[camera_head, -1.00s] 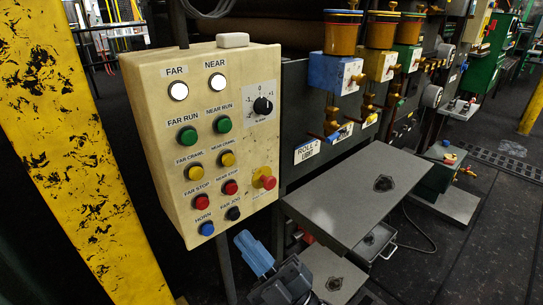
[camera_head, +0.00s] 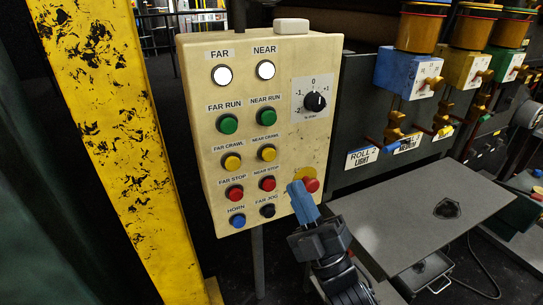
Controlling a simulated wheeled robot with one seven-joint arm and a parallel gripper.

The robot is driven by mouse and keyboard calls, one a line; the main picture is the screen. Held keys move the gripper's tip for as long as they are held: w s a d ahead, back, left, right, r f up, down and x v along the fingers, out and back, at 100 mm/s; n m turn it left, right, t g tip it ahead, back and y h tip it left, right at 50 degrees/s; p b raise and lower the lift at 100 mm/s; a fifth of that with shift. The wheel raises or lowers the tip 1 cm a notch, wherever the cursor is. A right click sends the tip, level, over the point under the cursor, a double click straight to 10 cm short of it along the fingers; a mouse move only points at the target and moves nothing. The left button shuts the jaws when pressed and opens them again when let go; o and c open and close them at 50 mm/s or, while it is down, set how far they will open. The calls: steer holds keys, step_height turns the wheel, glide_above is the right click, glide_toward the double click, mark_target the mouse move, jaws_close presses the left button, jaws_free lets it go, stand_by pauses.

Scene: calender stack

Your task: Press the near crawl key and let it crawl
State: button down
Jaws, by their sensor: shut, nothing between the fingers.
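The near crawl key is a yellow button (camera_head: 267,153) under the "NEAR CRAWL" label on the cream control box (camera_head: 318,140). The yellow far crawl key (camera_head: 231,162) is to its left, and the red near stop key (camera_head: 268,184) is just below it. My gripper (camera_head: 298,188) has blue fingers, shut and empty. It is in front of the box's lower right, below and right of the near crawl key.
A yellow, chipped post (camera_head: 105,130) stands left of the box. A grey tray table (camera_head: 425,215) juts out at the right, below blue and yellow valve blocks (camera_head: 405,72). White FAR (camera_head: 222,75) and NEAR (camera_head: 265,70) lamps are at the box's top.

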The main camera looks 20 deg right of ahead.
mark_target(268, 154)
steer(key=w+b, duration=0.2)
steer(key=w, duration=0.6)
steer(key=shift+w+b, duration=0.15)
steer(key=shift+b, duration=0.25)
stand_by(1.7)
steer(key=shift+w, duration=0.3)
